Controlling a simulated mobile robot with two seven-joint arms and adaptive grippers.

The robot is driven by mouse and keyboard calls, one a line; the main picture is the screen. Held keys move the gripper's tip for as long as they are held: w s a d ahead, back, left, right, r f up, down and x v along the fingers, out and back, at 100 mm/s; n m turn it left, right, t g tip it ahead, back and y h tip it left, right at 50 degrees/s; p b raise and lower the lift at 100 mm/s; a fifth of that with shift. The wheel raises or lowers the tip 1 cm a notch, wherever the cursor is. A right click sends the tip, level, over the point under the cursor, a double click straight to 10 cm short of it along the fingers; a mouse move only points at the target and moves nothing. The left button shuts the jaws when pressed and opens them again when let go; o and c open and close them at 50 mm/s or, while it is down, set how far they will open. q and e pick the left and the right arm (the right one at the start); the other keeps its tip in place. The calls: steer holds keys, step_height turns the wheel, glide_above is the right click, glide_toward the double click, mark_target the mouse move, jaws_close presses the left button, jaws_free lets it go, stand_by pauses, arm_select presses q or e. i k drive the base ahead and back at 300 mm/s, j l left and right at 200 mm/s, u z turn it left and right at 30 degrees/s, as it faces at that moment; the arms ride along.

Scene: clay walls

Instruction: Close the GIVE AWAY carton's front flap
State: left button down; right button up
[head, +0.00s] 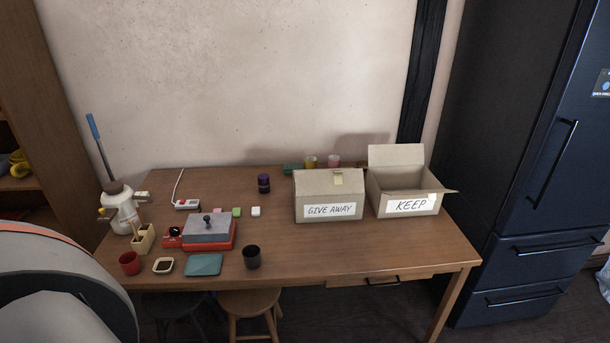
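The GIVE AWAY carton (312,184) is a cardboard box on the right half of the wooden table. Its white label faces me. Its top looks covered by a cardboard panel, with a small tan piece (338,179) near the middle. From here I cannot tell which flaps make up that cover or whether the front flap lies fully flat. The KEEP carton (383,197) stands just to its right with its top open, its back flap upright and a flap spread out to the right. Neither of my grippers is in view.
The wooden table (320,255) is clear in front of the cartons. Cups (311,162) stand behind them. A dark purple jar (264,183) is left of the GIVE AWAY carton, and a black cup (252,257) is nearer me. A dark fridge (525,150) stands at right.

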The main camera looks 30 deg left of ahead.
mark_target(332, 182)
steer(key=i+l+u, duration=0.7)
steer(key=k, duration=0.1)
